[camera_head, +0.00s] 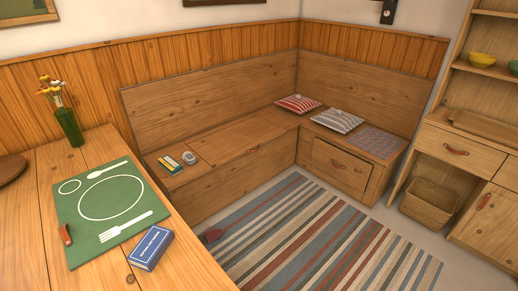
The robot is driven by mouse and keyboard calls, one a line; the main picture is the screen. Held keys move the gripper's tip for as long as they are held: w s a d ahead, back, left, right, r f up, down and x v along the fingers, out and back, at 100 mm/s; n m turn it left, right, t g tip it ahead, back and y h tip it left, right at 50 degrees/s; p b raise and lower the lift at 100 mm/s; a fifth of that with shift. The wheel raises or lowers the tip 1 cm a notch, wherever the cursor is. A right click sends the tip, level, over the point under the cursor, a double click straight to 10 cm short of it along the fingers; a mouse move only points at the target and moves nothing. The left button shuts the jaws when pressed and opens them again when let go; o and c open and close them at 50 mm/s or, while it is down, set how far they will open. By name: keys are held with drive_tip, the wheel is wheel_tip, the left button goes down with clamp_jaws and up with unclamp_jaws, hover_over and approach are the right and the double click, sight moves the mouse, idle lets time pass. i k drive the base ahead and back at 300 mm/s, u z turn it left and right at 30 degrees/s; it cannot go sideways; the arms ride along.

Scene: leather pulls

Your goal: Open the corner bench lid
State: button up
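The wooden corner bench (225,185) runs along the back wall and turns along the right wall. Its lid (235,138) is a seat panel in the long section, bounded by seams, and looks shut and flat. A small dark mark, perhaps a leather pull, shows at its front edge. The lid's top looks clear. A small green and yellow box (169,165) and a small grey item (189,158) sit on the seat left of the lid. My gripper is not in view.
A table at front left bears a green placemat (75,210), blue box (151,248) and vase (68,125). Cushions (297,104) lie near the bench corner.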

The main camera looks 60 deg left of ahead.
sight(218, 149)
drive_tip(key=z, duration=1.15)
drive_tip(key=i, duration=0.1)
drive_tip(key=u, duration=2.75)
drive_tip(key=i, duration=3.2)
drive_tip(key=u, duration=2.35)
drive_tip(key=i, duration=0.3)
drive_tip(key=z, duration=0.2)
